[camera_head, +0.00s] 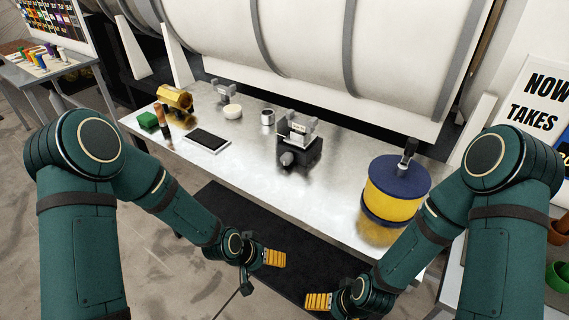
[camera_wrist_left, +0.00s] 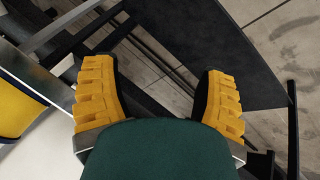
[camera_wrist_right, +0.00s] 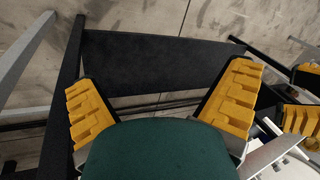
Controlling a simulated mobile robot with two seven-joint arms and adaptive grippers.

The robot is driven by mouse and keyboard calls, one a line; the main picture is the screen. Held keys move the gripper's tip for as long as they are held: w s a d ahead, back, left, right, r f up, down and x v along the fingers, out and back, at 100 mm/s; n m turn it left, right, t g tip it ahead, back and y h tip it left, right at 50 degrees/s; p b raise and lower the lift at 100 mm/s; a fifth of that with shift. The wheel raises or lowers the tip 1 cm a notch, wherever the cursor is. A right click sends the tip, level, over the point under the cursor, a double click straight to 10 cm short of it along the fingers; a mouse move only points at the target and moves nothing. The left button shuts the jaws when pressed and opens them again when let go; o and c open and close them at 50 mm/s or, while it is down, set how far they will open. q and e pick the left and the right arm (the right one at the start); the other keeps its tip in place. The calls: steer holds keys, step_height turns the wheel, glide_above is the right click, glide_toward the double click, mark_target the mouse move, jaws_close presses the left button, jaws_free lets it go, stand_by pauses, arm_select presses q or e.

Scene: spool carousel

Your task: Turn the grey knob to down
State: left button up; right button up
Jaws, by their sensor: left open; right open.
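The grey knob (camera_head: 287,159) sticks out of the front of a small black device (camera_head: 312,150) with a grey top (camera_head: 296,130), at the middle of the metal table. Which way the knob points is too small to tell. My left gripper (camera_head: 268,258) is open and empty, off the table's front edge and below the device in the head view. Its yellow fingers stand apart in the left wrist view (camera_wrist_left: 160,90). My right gripper (camera_head: 320,301) is open and empty, farther right and nearer me. Its fingers stand apart in the right wrist view (camera_wrist_right: 162,100).
A yellow spool with blue flanges (camera_head: 392,193) stands at the table's right end. The table front (camera_head: 250,165) is clear.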

arm_select(q)
steer(key=w+r+m, duration=0.1)
steer(key=w+r, duration=0.1)
steer(key=w, duration=0.1)
steer(key=w+r+m+t+b, duration=0.1)
steer(key=w+r, duration=0.1)
steer(key=w, duration=0.2)
steer(key=w+r+m, duration=0.1)
steer(key=w+r, duration=0.2)
steer(key=w, duration=0.1)
steer(key=shift+d+t, duration=0.4)
steer(key=m+t+b, duration=0.2)
steer(key=m+t, duration=0.1)
glide_toward(285, 158)
steer(key=shift+y, duration=0.4)
steer(key=x, duration=1.1)
steer(key=shift+w+d+b, duration=0.1)
steer(key=shift+d+b, duration=0.15)
steer(key=shift+b, duration=0.05)
arm_select(e)
steer(key=f, duration=0.4)
steer(key=shift+s, duration=0.25)
arm_select(q)
steer(key=shift+c, duration=0.2)
steer(key=c, duration=1.2)
